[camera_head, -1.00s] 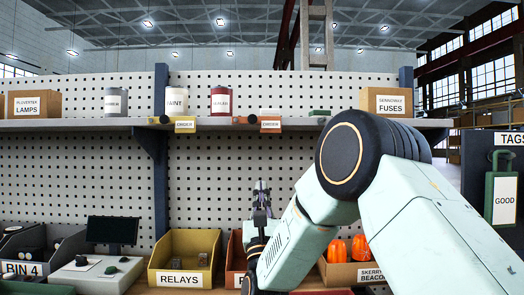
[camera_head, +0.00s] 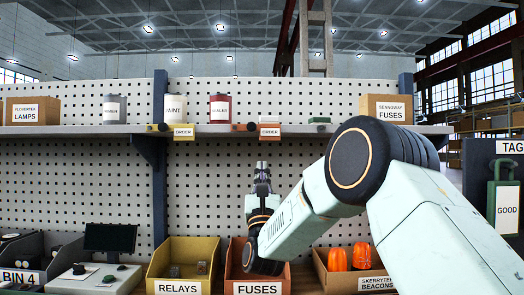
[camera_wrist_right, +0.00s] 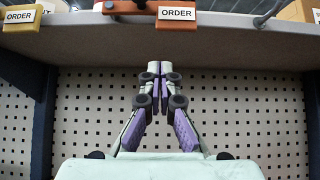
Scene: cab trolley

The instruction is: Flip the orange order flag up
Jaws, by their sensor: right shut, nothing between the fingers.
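The orange order flag (camera_head: 270,131) is at the front edge of the shelf, its "ORDER" label facing me. It lies to the side, right of a dark round knob on its orange mount. In the right wrist view the flag (camera_wrist_right: 176,15) shows at the top, above the fingertips. My right gripper (camera_head: 262,166) is shut and empty, below the shelf edge and just under the flag, pointing up. In the wrist view its fingertips (camera_wrist_right: 155,68) are together and apart from the flag. My left gripper is not in view.
A yellow order flag (camera_head: 183,132) sits left on the same shelf edge (camera_head: 345,130). Cans and boxes stand on the shelf. Below are a relays bin (camera_head: 183,250), a fuses bin (camera_head: 257,289) and a beacons box (camera_head: 354,284). The pegboard (camera_head: 210,190) behind is bare.

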